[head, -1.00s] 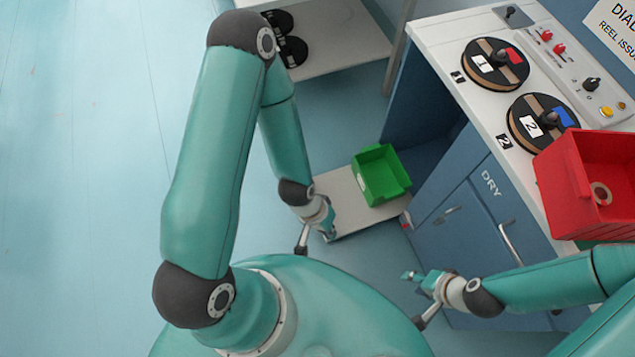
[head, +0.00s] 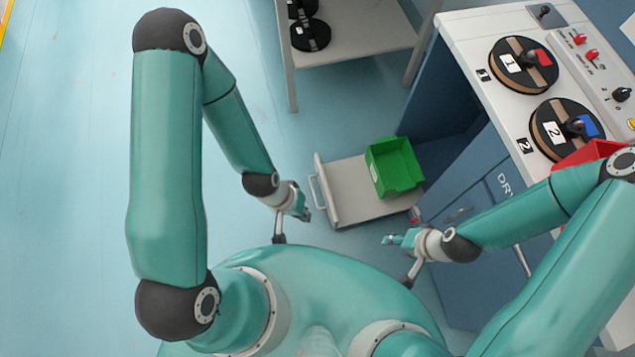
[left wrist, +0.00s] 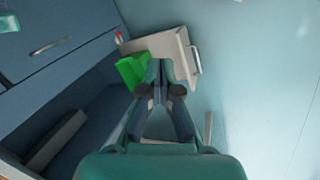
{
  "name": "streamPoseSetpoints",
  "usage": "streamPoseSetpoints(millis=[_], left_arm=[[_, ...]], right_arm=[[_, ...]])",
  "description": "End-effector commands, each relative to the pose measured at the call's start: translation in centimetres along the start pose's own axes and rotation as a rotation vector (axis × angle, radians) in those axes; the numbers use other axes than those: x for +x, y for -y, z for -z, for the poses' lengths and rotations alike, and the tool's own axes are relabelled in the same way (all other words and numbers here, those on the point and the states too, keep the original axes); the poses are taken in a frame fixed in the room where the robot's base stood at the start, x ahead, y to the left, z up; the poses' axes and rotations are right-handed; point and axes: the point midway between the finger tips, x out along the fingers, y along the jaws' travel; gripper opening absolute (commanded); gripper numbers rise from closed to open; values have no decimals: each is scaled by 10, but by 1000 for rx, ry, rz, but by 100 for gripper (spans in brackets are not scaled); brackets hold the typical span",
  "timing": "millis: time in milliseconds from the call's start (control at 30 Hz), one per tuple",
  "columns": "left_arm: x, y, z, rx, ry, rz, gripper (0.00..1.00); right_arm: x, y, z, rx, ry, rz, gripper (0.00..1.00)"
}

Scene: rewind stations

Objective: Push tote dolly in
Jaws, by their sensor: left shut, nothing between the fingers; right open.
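The tote dolly (head: 345,184) is a low, light grey platform on the floor with a bar handle (head: 318,190) on its left side. A green tote (head: 393,168) stands on it. The dolly's far right end lies by the opening under the blue bench. My left gripper (head: 304,212) is shut and empty, just left of the handle and apart from it in the head view. In the left wrist view the dolly (left wrist: 177,45) and green tote (left wrist: 132,68) lie beyond its fingers. My right gripper (head: 388,240) is open, in front of the dolly, near the bench.
The blue bench (head: 470,175) carries reels 1 and 2 and a red bin (head: 590,153). A grey shelf rack (head: 355,45) with black reels stands behind, its post (head: 287,70) rising from the floor. The floor at left (head: 70,180) is clear.

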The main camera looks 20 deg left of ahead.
Motion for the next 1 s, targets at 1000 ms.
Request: streamPoseSetpoints(millis=[1000], left_arm=[[295,142,209,-1493,-103,-17,0]], right_arm=[[259,-93,2,0,0,0,48]])
